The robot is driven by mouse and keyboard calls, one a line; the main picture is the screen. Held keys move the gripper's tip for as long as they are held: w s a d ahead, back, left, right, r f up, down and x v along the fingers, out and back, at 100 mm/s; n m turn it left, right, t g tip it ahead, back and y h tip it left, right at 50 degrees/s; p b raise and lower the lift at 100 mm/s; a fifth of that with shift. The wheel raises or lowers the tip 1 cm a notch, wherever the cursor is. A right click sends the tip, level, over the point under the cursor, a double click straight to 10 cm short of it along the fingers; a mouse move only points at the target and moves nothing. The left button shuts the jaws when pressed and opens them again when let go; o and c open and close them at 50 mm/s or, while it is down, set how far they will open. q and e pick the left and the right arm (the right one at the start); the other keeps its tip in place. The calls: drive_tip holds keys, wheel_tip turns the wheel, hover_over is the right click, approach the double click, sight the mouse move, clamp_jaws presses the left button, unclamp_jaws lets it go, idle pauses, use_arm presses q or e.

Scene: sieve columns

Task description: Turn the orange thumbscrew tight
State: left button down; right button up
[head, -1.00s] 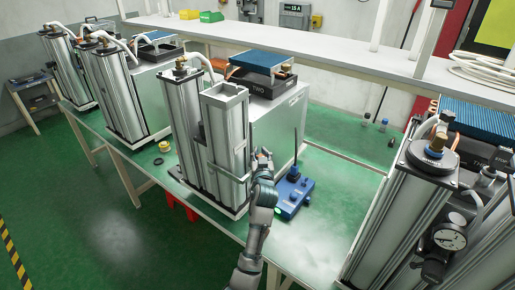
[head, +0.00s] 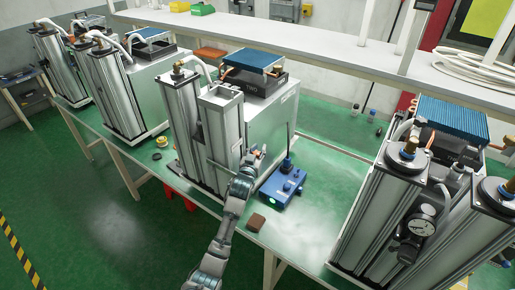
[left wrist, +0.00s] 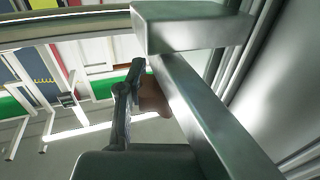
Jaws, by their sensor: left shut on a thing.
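A small brownish-orange piece (left wrist: 152,97), which seems to be the thumbscrew, shows in the left wrist view beside a dark finger and partly behind a grey metal bar (left wrist: 190,105). My left gripper (head: 255,157) is at the lower right side of the front silver column (head: 222,135), beside the bracket bar across it. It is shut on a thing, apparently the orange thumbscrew. In the head view the fingers hide most of what they hold, so I cannot tell how tight the screw is. My right gripper is not in view.
A blue box (head: 283,187) with a dark upright rod stands right of my left gripper. A brown block (head: 256,222) lies near the table's front edge. Twin columns with a gauge (head: 421,225) stand at the right. The green table between is mostly clear.

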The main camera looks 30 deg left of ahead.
use_arm(q)
drive_tip(key=shift+f, duration=0.4)
drive_tip(key=c, duration=1)
unclamp_jaws()
drive_tip(key=shift+s, duration=0.15)
drive_tip(key=v, duration=1.1)
drive_tip(key=shift+s+d+r, duration=0.1)
drive_tip(key=shift+s+r, duration=0.05)
drive_tip(key=shift+s, duration=0.15)
